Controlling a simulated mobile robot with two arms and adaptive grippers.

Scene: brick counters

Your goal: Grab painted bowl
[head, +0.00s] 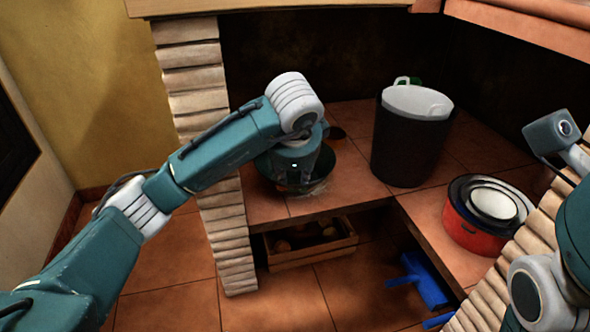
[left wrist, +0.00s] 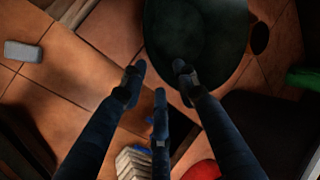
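The painted bowl appears as a dark green round bowl (head: 325,167) on the tiled counter, partly hidden by my left gripper (head: 300,183). In the left wrist view, the bowl (left wrist: 200,28) fills the top middle, with its rim cut by the frame's upper edge. My left gripper (left wrist: 159,82) shows there with its fingers spread apart and nothing between them. Two fingertips are close to the bowl's near rim; I cannot tell whether they touch it. Part of my right arm is at the right of the head view, but its gripper is out of view.
A dark bucket with a white top (head: 408,145) stands right of the bowl. A red pot (head: 472,228) with nested bowls sits farther right. A wooden crate (head: 312,247) is below the counter, near a blue object (head: 425,281). A brick pillar (head: 218,190) stands left.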

